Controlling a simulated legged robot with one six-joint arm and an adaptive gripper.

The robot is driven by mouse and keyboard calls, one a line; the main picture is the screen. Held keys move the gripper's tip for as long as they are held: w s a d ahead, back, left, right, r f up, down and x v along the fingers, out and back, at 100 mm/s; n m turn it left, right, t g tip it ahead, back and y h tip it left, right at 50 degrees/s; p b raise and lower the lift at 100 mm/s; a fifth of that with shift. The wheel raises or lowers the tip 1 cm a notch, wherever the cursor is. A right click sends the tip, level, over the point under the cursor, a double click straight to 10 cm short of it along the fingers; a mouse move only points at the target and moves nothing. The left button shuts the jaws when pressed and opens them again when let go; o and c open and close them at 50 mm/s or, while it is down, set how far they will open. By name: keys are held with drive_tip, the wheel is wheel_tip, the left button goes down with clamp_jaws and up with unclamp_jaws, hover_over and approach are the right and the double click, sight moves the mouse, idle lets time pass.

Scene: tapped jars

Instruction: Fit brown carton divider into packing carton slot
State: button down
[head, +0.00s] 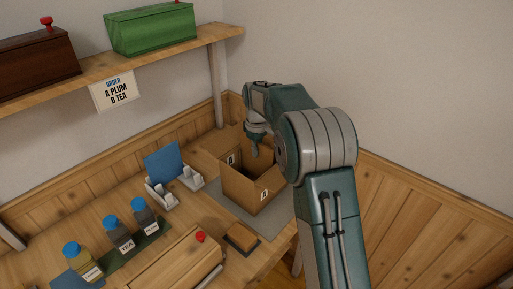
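The open packing carton (240,190) stands on a grey mat right of the rack, with lettered labels on its walls. My gripper (255,152) points down over the carton's opening, near its back side. The fingers are small and dark here, so whether they are open or shut does not show. I cannot make out a separate brown divider; the carton's inside is dark and partly hidden by its walls and my arm. A white rack (163,197) holds a blue panel (166,160) upright. A second white holder (191,178) beside it shows no panel.
Blue-capped jars (120,234) stand on a dark strip at the left. A wooden box with a red knob (200,237) and a small brown block (242,238) lie in front. A shelf (150,58) with a green box (150,29) hangs above. Walls close the back and right.

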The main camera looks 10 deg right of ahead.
sight(257, 164)
drive_tip(key=shift+f, duration=1.15)
drive_tip(key=shift+f, duration=1.9)
drive_tip(key=c, duration=0.7)
unclamp_jaws()
wheel_tip(257, 164, up, 12)
drive_tip(key=shift+f, duration=0.1)
